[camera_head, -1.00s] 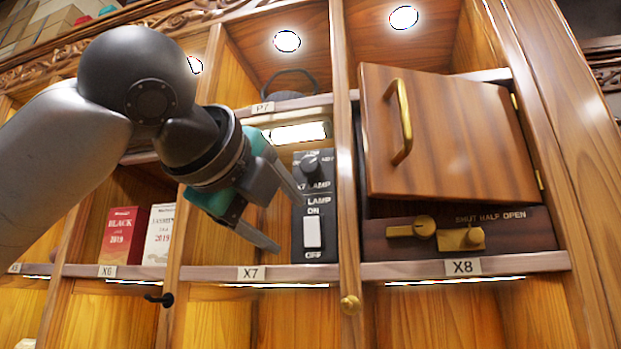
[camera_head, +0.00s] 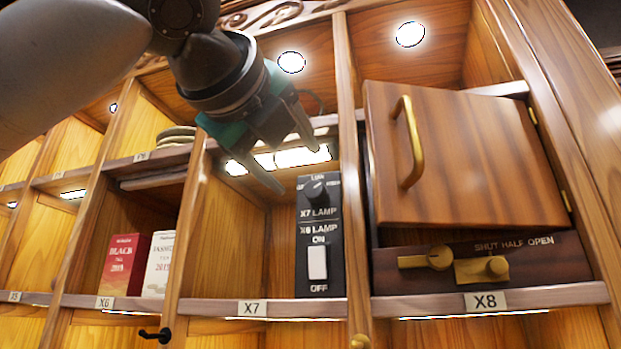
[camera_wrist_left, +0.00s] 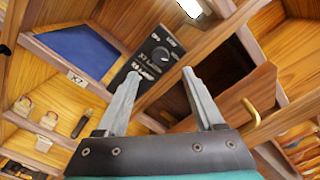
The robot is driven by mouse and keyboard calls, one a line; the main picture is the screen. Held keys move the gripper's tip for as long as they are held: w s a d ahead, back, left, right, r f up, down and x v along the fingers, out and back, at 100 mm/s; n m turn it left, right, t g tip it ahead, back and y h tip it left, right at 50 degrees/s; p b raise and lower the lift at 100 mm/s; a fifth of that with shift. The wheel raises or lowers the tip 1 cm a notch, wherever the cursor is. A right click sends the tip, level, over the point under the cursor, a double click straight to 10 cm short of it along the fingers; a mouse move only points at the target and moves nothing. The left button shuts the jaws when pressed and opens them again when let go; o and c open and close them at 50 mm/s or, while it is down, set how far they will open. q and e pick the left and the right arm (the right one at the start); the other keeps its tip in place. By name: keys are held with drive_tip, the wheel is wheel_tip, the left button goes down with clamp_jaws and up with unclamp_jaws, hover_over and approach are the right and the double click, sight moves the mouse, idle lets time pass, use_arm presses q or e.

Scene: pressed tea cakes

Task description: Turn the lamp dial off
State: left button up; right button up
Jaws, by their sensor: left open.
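The lamp dial (camera_head: 316,190) is a round black knob at the top of a black panel labelled X7 LAMP, at the right side of compartment X7. It also shows in the left wrist view (camera_wrist_left: 160,54); I cannot read its setting for certain. A bright lamp strip (camera_head: 303,156) is lit under the shelf above X7. My left gripper (camera_head: 296,168) is open and empty, with its fingertips in front of and a little above the dial. In the left wrist view my left gripper (camera_wrist_left: 161,73) has its two fingers apart, with the dial between and beyond the tips. My right gripper is not in view.
A white rocker switch (camera_head: 317,262) marked X6 LAMP sits below the dial. A wooden door (camera_head: 460,150) with a brass handle (camera_head: 409,140) is to the right, above brass slider knobs (camera_head: 484,268). Red (camera_head: 124,265) and white (camera_head: 158,264) boxes stand in X6.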

sight(313, 190)
use_arm(q)
drive_tip(key=p+x, duration=0.1)
drive_tip(key=x, duration=0.7)
drive_tip(key=shift+f+p, duration=0.1)
drive_tip(key=shift+p, duration=0.2)
clamp_jaws()
